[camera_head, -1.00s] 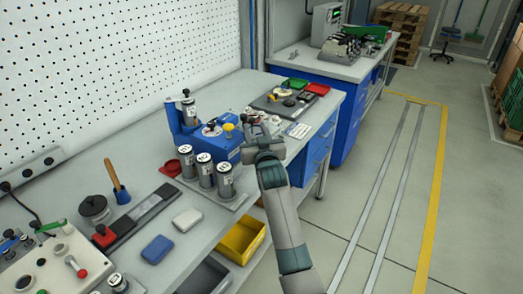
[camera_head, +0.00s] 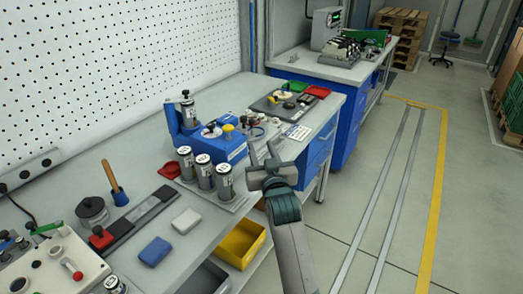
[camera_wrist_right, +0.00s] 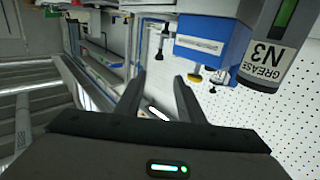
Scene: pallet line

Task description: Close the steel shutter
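A blue fixture block (camera_head: 212,145) stands on the bench with a yellow knob (camera_head: 228,129) and a black knob on top. In the right wrist view, the blue fixture (camera_wrist_right: 212,45) carries a pale metal plate on its face. I cannot tell for certain which part is the steel shutter. My right gripper (camera_head: 262,153) is open and empty at the bench's front edge, right of the fixture and apart from it. Its two spread fingers also show in the wrist view (camera_wrist_right: 158,85). My left gripper is not in view.
Several grey cylinders (camera_head: 205,176) stand in a rack in front of the fixture. A dark tray (camera_head: 283,103) of small parts lies behind. The aisle floor (camera_head: 350,220) at right is clear.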

